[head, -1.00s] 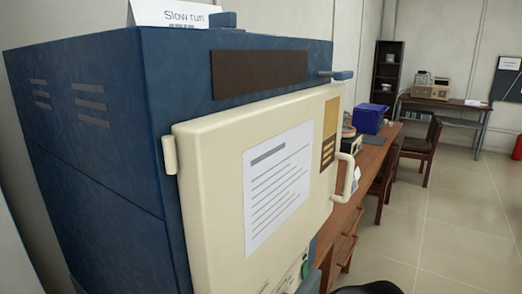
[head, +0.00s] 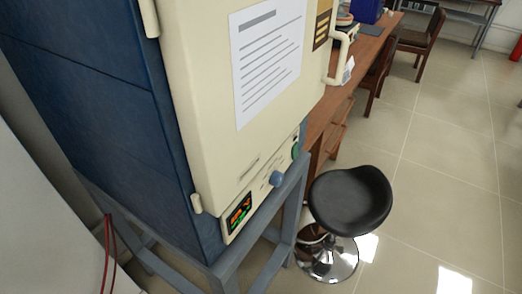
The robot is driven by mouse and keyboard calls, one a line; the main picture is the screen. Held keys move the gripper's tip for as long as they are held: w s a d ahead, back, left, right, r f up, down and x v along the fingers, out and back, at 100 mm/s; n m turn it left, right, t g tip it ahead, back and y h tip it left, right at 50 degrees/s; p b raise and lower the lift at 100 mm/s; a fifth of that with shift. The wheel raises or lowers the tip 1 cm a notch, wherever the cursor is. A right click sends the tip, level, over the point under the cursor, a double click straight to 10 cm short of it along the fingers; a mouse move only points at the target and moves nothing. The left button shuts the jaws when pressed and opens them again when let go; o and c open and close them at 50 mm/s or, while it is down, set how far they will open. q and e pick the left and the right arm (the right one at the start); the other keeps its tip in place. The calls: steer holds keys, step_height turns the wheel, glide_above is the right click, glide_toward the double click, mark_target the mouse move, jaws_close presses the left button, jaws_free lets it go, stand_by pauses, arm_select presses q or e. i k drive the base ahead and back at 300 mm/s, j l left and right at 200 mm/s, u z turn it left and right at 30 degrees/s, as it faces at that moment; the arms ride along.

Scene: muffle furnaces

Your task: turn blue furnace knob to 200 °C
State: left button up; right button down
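The blue furnace (head: 95,95) stands at the left of the head view on a grey-blue metal stand (head: 262,235). Its cream door (head: 205,120) is shut and carries a printed sheet and a curved handle (head: 341,58) at its right edge. Below the door is a control panel with a lit display (head: 239,212) showing red-orange and green digits too small to read. The knob's pointer and setting cannot be made out. Neither gripper is in view.
A black-seated stool (head: 350,200) with a chrome base stands close to the right of the furnace stand. A wooden desk (head: 362,62) with chairs lies behind it. A white surface (head: 50,215) fills the lower left. Tiled floor at the right is clear.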

mark_target(276, 178)
steer(key=l+u, duration=0.15)
steer(key=u, duration=0.2)
steer(key=l+u, duration=0.15)
steer(key=u, duration=0.2)
steer(key=i+l+u, duration=0.1)
steer(key=u, duration=0.25)
steer(key=l+u, duration=0.15)
steer(key=l, duration=0.25)
steer(key=k+l+u, duration=0.2)
steer(key=l, duration=0.15)
steer(key=l+u, duration=0.15)
steer(key=l, duration=0.25)
steer(key=k+l+u, duration=0.15)
steer(key=l, duration=0.2)
steer(key=l+u, duration=0.15)
steer(key=l, duration=0.2)
steer(key=k+l, duration=0.15)
steer(key=l, duration=0.2)
steer(key=k+l, duration=0.1)
steer(key=l, duration=0.25)
steer(key=k+l, duration=0.15)
steer(key=l, duration=0.15)
steer(key=k+l, duration=0.1)
steer(key=l, duration=0.25)
steer(key=k+l+u, duration=0.1)
steer(key=l, duration=0.25)
